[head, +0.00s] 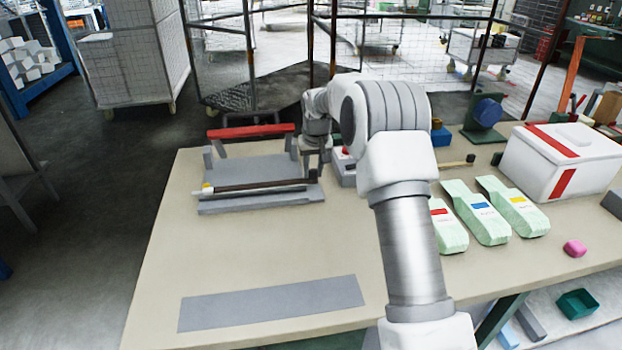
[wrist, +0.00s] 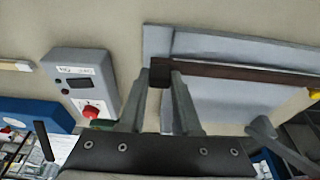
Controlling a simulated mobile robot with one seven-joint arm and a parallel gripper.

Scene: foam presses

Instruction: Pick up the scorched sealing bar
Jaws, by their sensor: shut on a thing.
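The scorched sealing bar (head: 262,187) is a long, thin, dark brown bar along the front of the grey press base (head: 255,204). In the wrist view the bar (wrist: 245,74) runs from between my fingers to the right edge. My gripper (head: 317,172) is at the bar's right end in the head view, partly hidden by my own arm. In the wrist view my gripper (wrist: 164,76) is shut on the dark end of the bar. A yellow piece (head: 207,188) shows at the bar's other end. I cannot tell whether the bar is clear of the base.
The press's red-topped raised arm (head: 250,131) stands behind the bar. A grey control box (wrist: 85,85) with a red knob is beside my gripper. Several pale green packs (head: 480,212) and a white box (head: 558,160) are at right. A flat grey strip (head: 272,303) lies in front.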

